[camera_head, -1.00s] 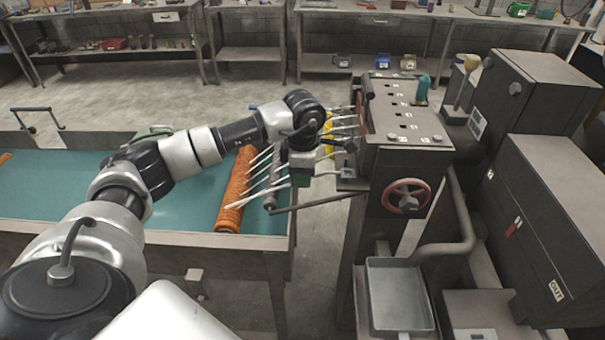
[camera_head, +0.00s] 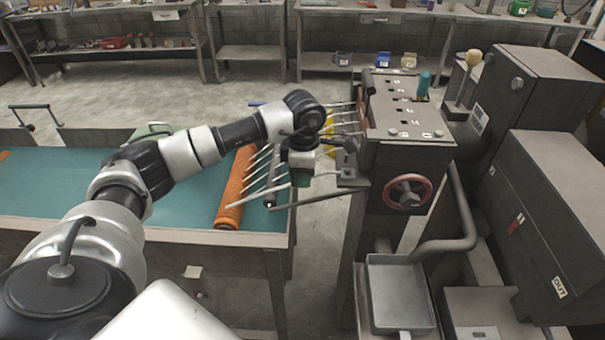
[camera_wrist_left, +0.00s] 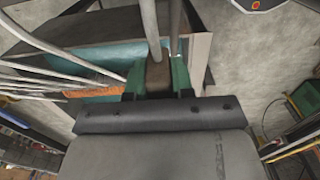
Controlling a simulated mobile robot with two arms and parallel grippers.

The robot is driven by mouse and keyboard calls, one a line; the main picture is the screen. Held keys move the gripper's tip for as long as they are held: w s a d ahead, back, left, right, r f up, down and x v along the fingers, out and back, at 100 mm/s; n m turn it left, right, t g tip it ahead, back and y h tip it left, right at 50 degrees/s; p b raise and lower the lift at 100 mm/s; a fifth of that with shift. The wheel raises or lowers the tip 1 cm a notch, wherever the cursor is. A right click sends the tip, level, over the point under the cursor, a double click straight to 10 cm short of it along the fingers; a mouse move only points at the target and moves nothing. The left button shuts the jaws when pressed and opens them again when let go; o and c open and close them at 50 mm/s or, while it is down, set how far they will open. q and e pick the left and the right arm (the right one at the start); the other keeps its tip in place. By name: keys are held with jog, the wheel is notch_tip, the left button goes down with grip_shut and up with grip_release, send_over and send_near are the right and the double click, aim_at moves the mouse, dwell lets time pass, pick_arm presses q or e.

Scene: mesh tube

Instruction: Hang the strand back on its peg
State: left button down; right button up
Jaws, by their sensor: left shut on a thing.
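My left gripper (camera_head: 303,180) is low beside the left side of the dark machine (camera_head: 405,155). Its green fingers also show in the left wrist view (camera_wrist_left: 158,80), shut on a pale strand (camera_wrist_left: 150,28) that runs up between them. In the head view the front strand (camera_head: 262,194) runs from the orange mesh tube (camera_head: 234,190) to the gripper. Several other white strands (camera_head: 345,123) stretch between tube and machine, partly hidden by my wrist. The pegs cannot be told apart clearly. My right gripper is out of view.
A dark bar (camera_head: 325,198) juts from the machine just below my gripper. The tube lies on the teal bench top (camera_head: 150,205). A red handwheel (camera_head: 407,193) and a metal tray (camera_head: 398,290) are at the machine's front.

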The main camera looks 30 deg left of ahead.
pick_arm(q)
jog(key=shift+f+b, duration=0.4)
jog(key=shift+f, duration=0.1)
jog(key=c, duration=0.9)
grip_release()
notch_tip(320, 180, up, 11)
jog(key=b, duration=0.2)
jog(key=shift+b, duration=0.3)
jog(key=shift+f, duration=0.1)
